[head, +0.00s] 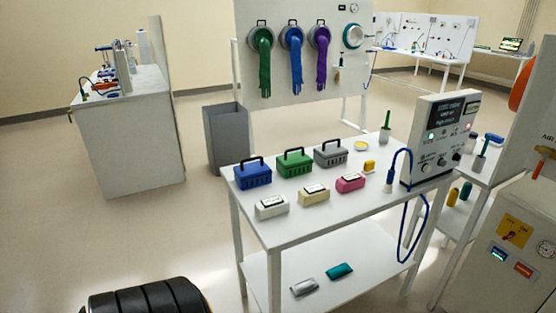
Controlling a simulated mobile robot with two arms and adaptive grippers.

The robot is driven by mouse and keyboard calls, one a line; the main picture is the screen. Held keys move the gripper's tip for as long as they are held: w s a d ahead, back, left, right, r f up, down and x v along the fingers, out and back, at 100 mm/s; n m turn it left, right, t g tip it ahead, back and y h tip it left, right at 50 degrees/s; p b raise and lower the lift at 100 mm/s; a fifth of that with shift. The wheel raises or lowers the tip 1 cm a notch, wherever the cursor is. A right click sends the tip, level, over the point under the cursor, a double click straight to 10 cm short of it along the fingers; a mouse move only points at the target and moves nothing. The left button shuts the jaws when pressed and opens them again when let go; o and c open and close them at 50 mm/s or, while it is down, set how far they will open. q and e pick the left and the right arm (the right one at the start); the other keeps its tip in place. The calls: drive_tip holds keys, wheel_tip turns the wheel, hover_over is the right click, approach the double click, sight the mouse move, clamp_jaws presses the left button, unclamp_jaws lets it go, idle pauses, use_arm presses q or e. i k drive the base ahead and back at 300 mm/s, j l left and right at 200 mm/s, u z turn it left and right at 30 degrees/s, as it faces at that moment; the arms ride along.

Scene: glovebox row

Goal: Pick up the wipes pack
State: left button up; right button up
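Nothing in the head view is clearly labelled as the wipes pack. Two small, flat, pillow-like packs lie on the lower shelf of the white table, a grey pack (304,287) and a teal pack (340,271) to its right. Either could be the wipes pack; I cannot tell which. On the tabletop, a white block (271,207), a cream block (314,195) and a pink block (350,183) stand in a row, each with a dark-edged top.
Behind the blocks on the white table (290,228) stand blue (253,175), green (294,163) and grey (331,153) boxes with handles. A control box (437,140) stands at the right; its blue cable hangs past the front edge. A grey bin (226,138) stands behind left.

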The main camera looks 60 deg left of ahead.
sight(317, 192)
drive_tip(key=j+u, duration=0.15)
drive_tip(key=j, duration=0.25)
drive_tip(key=i+j+u, duration=0.15)
drive_tip(key=j, duration=0.25)
drive_tip(key=i+j+u, duration=0.15)
drive_tip(key=j, duration=0.25)
drive_tip(key=j+u, duration=0.15)
drive_tip(key=j, duration=0.2)
drive_tip(key=i+j+u, duration=0.15)
drive_tip(key=j, duration=0.25)
